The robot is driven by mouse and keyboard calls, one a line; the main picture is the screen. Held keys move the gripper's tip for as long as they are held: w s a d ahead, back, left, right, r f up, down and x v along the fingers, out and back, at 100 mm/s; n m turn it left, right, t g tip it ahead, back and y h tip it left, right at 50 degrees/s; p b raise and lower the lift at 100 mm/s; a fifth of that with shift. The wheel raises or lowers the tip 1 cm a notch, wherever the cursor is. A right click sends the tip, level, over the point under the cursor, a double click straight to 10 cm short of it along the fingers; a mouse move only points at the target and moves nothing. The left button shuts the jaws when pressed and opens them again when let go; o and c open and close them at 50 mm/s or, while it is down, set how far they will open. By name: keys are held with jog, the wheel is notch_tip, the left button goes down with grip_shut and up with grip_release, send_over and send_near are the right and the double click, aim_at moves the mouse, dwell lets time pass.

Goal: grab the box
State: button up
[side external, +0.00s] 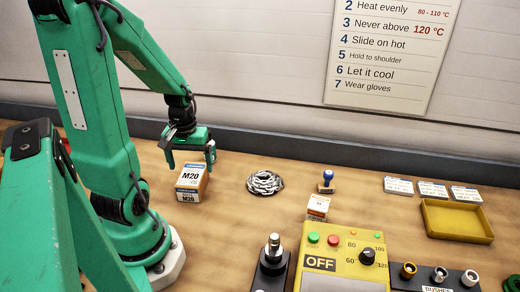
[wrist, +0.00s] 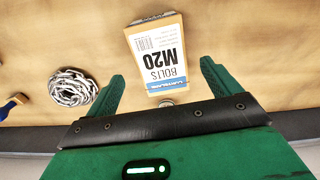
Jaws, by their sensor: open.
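A white and tan box labelled "BOLTS M20" (side external: 191,183) with a blue stripe stands on the wooden bench, left of centre in the side view. In the wrist view the box (wrist: 155,52) lies between the lines of my two green fingers, with a gap on both sides. My gripper (side external: 190,160) is open and empty, pointing down just above and behind the box in the side view. The open fingers also show in the wrist view (wrist: 162,72). A smaller white and orange box (side external: 317,208) stands farther right, behind the yellow control box.
A coiled chain (side external: 265,183) lies right of the M20 box. A blue-handled stamp (side external: 327,181), a yellow control box (side external: 345,262), a metal post on a black base (side external: 272,258) and a yellow tray (side external: 457,221) are farther right. A dark ledge and wall run behind.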

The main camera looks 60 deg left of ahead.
aim_at(192, 174)
jog(key=shift+f, duration=0.15)
jog(key=shift+s+f, duration=0.1)
jog(key=shift+f, duration=2.45)
jog(key=shift+a, duration=0.1)
jog(key=c, duration=1.4)
jog(key=shift+r, duration=0.25)
jog(key=shift+r, duration=1.9)
jog(key=d+r, duration=0.2)
jog(key=d, duration=0.1)
jog(key=w+d+r, duration=0.1)
jog(key=d+r, duration=0.1)
jog(key=d, duration=0.2)
jog(key=w+d+r, duration=0.1)
jog(key=d+r, duration=0.1)
jog(key=d, duration=0.2)
jog(key=shift+w+d+r, duration=0.25)
jog(key=shift+r, duration=0.15)
